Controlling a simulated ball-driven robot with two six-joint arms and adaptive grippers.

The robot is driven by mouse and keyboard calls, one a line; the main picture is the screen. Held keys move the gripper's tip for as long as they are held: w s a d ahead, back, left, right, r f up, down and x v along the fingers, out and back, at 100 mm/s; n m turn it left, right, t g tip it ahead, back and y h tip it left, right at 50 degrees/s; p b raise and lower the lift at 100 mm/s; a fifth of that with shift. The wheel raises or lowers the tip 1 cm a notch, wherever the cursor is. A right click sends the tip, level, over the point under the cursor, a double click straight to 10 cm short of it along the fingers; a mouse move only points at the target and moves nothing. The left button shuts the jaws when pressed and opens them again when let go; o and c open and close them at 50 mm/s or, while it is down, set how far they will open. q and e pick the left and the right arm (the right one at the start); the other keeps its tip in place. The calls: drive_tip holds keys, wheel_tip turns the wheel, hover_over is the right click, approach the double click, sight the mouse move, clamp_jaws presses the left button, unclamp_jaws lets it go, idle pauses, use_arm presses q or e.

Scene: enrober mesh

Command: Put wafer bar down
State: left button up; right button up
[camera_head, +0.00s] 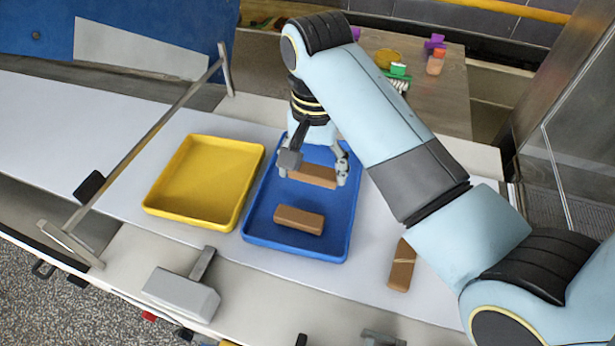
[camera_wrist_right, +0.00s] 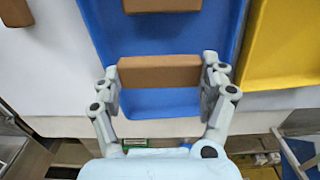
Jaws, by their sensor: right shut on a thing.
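A brown wafer bar (camera_head: 314,176) is held between the fingers of my right gripper (camera_head: 312,172), over the far part of the blue tray (camera_head: 339,248). In the right wrist view my right gripper (camera_wrist_right: 160,85) is shut on this wafer bar (camera_wrist_right: 160,71) by its two ends, with the blue tray (camera_wrist_right: 215,22) behind it. I cannot tell whether the bar touches the tray floor. A second wafer bar (camera_head: 299,219) lies in the near part of the blue tray. A third wafer bar (camera_head: 402,266) lies on the white surface to the right. My left gripper is not in view.
An empty yellow tray (camera_head: 190,217) stands just left of the blue tray. A metal bar frame (camera_head: 150,135) rises further left. A grey block-shaped tool (camera_head: 181,296) lies at the front edge. Small coloured items stand on a wooden table (camera_head: 445,97) behind.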

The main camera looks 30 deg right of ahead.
sight(309, 191)
drive_tip(key=f, duration=0.4)
drive_tip(key=shift+w+a+f+p, duration=0.1)
drive_tip(key=shift+w+f+p, duration=0.1)
drive_tip(key=shift+w+p, duration=0.2)
drive_tip(key=shift+w+f, duration=0.1)
drive_tip(key=shift+f, duration=0.15)
drive_tip(key=o, duration=0.9)
drive_tip(key=shift+f, duration=0.1)
drive_tip(key=shift+c, duration=0.2)
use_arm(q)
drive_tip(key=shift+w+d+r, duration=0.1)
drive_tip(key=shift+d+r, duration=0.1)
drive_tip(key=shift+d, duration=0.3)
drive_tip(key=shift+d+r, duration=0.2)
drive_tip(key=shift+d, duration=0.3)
use_arm(e)
wheel_tip(309, 191, up, 11)
drive_tip(key=shift+r+b, duration=0.2)
drive_tip(key=shift+b, duration=0.2)
drive_tip(key=shift+r, duration=0.45)
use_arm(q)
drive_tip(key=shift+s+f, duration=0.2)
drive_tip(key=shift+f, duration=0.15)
